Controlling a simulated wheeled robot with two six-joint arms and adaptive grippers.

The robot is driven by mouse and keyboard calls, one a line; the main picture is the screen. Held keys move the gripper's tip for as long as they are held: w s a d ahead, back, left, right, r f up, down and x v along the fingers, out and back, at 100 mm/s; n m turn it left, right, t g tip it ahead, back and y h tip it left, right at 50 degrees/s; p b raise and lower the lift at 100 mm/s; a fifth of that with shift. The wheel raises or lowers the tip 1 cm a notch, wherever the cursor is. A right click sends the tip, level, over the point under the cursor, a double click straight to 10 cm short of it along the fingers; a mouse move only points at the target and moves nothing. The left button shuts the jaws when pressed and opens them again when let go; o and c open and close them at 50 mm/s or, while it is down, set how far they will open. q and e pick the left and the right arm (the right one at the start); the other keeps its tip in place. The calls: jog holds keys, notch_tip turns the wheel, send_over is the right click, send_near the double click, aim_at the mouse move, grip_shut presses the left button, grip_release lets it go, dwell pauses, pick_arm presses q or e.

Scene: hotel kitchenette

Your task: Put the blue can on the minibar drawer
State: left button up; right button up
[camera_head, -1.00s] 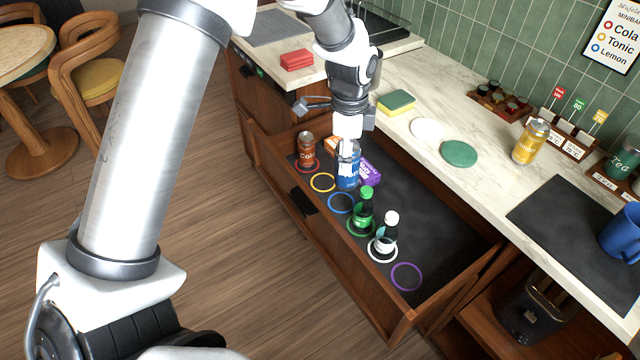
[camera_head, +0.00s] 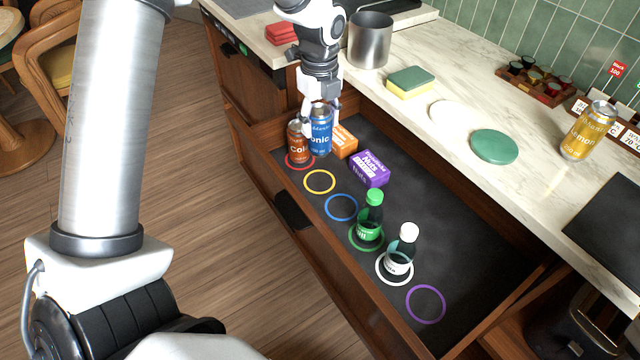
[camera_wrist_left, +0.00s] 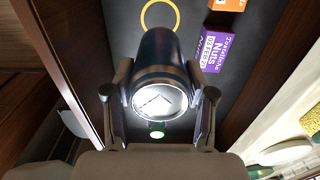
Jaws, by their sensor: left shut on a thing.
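The blue can (camera_head: 320,132) is in my left gripper (camera_head: 321,104), which is shut around its upper part. In the head view it appears just right of the brown cola can (camera_head: 298,141), over the drawer's left end. Whether its base touches the drawer floor is unclear. In the left wrist view the blue can (camera_wrist_left: 158,60) is between the fingers (camera_wrist_left: 160,97), its silver top facing the camera. The open minibar drawer (camera_head: 455,290) has a dark floor with coloured rings. The blue ring (camera_head: 341,207) and yellow ring (camera_head: 320,182) are empty. My right gripper is not in view.
The cola can stands at the red ring (camera_head: 288,165). An orange box (camera_head: 344,142), a purple nuts box (camera_head: 369,169), a green-capped bottle (camera_head: 369,218) and a white-capped bottle (camera_head: 401,250) are in the drawer. A metal cup (camera_head: 370,42) and sponge (camera_head: 410,82) are on the counter.

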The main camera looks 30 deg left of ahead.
pick_arm(q)
notch_tip(320, 180, down, 11)
jog(key=shift+w+a+r+b, duration=0.1)
jog(key=shift+w+b, duration=0.05)
jog(key=shift+b, duration=0.15)
jog(key=o, duration=1.4)
notch_tip(320, 180, up, 12)
jog(key=shift+r+p, duration=0.1)
jog(key=shift+p, duration=0.45)
